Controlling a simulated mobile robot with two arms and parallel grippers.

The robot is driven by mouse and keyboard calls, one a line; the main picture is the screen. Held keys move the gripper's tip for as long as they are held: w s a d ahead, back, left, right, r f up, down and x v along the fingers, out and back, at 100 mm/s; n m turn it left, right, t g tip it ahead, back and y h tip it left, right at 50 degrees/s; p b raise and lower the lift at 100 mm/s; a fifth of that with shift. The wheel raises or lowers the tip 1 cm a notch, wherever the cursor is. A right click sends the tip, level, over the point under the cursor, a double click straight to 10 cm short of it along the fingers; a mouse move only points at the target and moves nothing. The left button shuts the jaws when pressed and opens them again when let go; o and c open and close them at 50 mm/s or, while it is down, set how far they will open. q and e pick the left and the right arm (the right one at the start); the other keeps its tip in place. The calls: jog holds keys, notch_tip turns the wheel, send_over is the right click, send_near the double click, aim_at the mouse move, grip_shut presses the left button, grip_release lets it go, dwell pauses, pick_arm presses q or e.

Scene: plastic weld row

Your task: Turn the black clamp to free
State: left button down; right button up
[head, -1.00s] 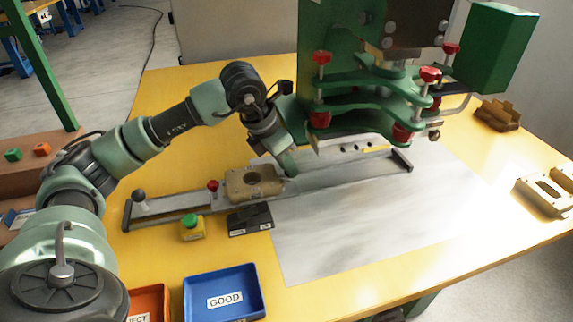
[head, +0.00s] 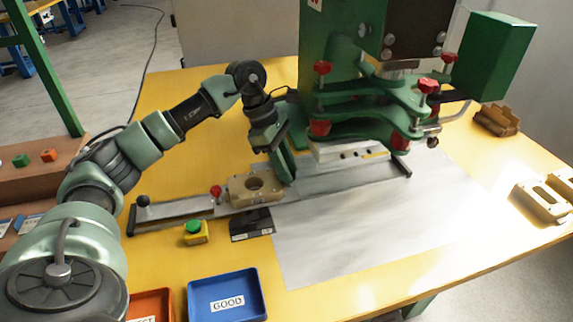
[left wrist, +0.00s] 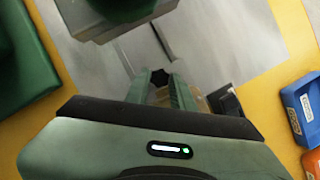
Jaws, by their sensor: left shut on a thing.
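The black clamp (left wrist: 160,77) shows as a small dark knob between my left gripper's fingertips in the left wrist view. My left gripper (left wrist: 160,88) is shut on it, with one green finger on each side. In the head view my left gripper (head: 289,180) points down at the right end of the tan fixture block (head: 240,191), and its fingers hide the clamp there. I cannot tell the clamp's exact angle. The fixture block sits on the grey slide rail (head: 170,210). My right gripper is in neither view.
The green press (head: 345,105) with red knobs stands close to the right of my left gripper. A red knob (head: 215,191), a green button (head: 193,227) and a black box (head: 251,226) are near the fixture. A blue GOOD bin (head: 258,290) stands in front. The grey sheet (head: 350,240) is clear.

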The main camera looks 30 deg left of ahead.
pick_arm(q)
jog(key=shift+w+m+g, duration=0.15)
jog(key=shift+m+g, duration=0.35)
jog(key=shift+m, duration=0.8)
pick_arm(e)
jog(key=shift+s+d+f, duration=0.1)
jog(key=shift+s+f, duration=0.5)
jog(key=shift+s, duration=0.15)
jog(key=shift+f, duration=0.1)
